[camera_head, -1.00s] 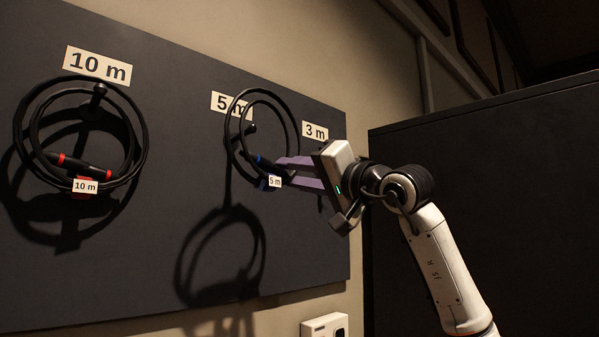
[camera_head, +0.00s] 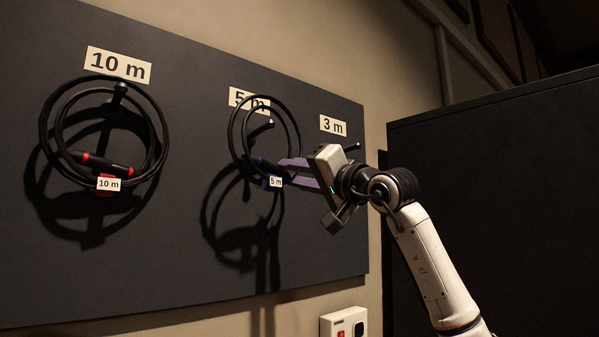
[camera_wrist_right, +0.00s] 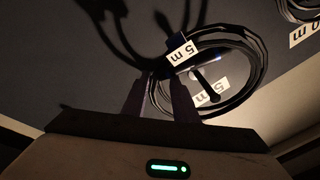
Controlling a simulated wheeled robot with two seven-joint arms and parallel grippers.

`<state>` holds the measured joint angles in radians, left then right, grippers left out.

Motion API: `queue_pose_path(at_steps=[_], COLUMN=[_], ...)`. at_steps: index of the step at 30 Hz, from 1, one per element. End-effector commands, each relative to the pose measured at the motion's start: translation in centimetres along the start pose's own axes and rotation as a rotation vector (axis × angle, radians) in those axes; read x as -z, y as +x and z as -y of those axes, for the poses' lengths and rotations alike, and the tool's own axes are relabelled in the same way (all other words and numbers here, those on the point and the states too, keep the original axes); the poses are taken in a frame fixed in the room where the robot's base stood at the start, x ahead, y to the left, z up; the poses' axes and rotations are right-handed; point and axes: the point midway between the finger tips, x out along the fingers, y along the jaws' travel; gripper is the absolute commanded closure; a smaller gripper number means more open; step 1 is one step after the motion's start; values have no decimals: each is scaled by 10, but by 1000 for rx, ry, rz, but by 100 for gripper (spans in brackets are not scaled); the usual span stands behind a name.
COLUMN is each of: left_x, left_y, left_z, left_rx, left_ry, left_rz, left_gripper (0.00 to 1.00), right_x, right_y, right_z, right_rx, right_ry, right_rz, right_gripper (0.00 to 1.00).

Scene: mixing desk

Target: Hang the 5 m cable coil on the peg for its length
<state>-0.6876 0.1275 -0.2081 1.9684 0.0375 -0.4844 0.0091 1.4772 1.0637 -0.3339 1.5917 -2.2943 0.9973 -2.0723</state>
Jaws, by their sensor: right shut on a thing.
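The 5 m cable coil (camera_head: 233,140), black with a blue band and a "5 m" tag (camera_head: 275,182), is held upright in front of the board. My right gripper (camera_head: 287,173) is shut on its lower right side by the tag. The 5 m peg (camera_head: 268,122) shows inside the loop, below the partly covered "5 m" sign (camera_head: 240,97). In the right wrist view the peg (camera_wrist_right: 207,88) also appears within the ring of the coil (camera_wrist_right: 263,62). I cannot tell whether the peg's tip is through the loop. The coil's shadow falls below it, so it stands off the board.
A 10 m coil (camera_head: 155,150) with red bands hangs on its peg (camera_head: 120,90) at the left. The 3 m peg (camera_head: 351,147) is right behind my gripper, under its sign (camera_head: 333,125). A dark cabinet or panel (camera_head: 500,190) stands at the right.

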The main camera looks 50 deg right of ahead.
Motion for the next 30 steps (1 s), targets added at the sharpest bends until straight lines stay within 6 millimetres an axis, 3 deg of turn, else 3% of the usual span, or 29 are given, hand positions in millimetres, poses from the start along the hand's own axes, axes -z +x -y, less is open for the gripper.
queue_pose_path(at_steps=[18, 30], left_x=[2, 4], left_y=[-4, -6], left_z=[2, 3], left_rx=[3, 6], left_ry=[-2, -2], left_rz=[5, 1], left_gripper=[69, 69], right_x=[-5, -15], right_y=[34, 45], right_z=[-5, -17], right_rx=[5, 3], right_ry=[3, 1], right_rz=[-2, -3], right_gripper=[100, 100])
